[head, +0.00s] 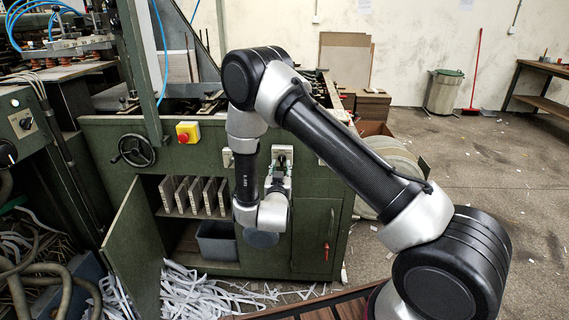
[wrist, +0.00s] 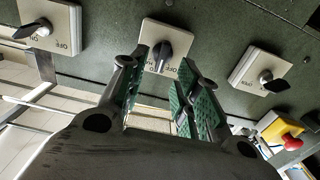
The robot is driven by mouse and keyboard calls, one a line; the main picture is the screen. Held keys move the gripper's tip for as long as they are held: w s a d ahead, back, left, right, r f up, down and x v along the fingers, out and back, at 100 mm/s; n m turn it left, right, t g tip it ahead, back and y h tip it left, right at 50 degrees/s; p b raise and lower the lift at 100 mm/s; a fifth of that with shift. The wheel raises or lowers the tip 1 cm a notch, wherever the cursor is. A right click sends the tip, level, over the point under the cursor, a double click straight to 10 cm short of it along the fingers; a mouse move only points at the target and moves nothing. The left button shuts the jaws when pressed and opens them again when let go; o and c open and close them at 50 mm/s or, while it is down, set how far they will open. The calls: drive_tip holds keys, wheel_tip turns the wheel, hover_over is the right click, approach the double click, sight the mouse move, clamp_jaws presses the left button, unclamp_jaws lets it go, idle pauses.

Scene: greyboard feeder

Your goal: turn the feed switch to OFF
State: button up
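In the wrist view three switches on white plates show, with lettering upside down. I see no clear contact. In the head view my gripper (head: 277,182) is in front of the green cabinet, just below a white switch plate (head: 283,151). No name reading feed is legible, so I cannot tell which is the feed switch.
A left switch (wrist: 45,25) and a right switch (wrist: 264,73) flank the middle one. A red button on a yellow box (head: 187,132) is left of my arm in the head view. A cabinet door (head: 135,240) hangs open; paper strips (head: 190,290) litter the floor.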

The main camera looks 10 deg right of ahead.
sight(281, 161)
drive_tip(key=x, duration=0.5)
drive_tip(key=shift+w, duration=0.2)
clamp_jaws()
